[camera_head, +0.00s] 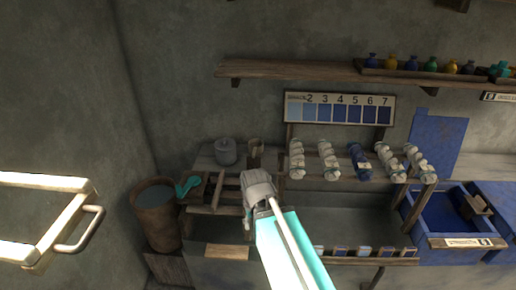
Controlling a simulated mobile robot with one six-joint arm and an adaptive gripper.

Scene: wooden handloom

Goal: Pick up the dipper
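A small teal object with a rounded end (187,186), which looks like the dipper, is at the right rim of a brown bucket (157,213). Whether it rests on the rim or on the bench edge beside it, I cannot tell. My arm reaches up from the bottom centre, and its grey end (258,188) is over the front of the bench, to the right of the teal object and apart from it. The fingers of my gripper are hidden or too small to make out, so its opening does not show.
A grey lidded pot (226,151) and a small brown cup (255,147) stand on the bench. Yarn skeins (360,160) hang on a wooden rack right of my arm. Blue bins (440,213) are at the right. A pale frame with a handle (45,182) juts in at left.

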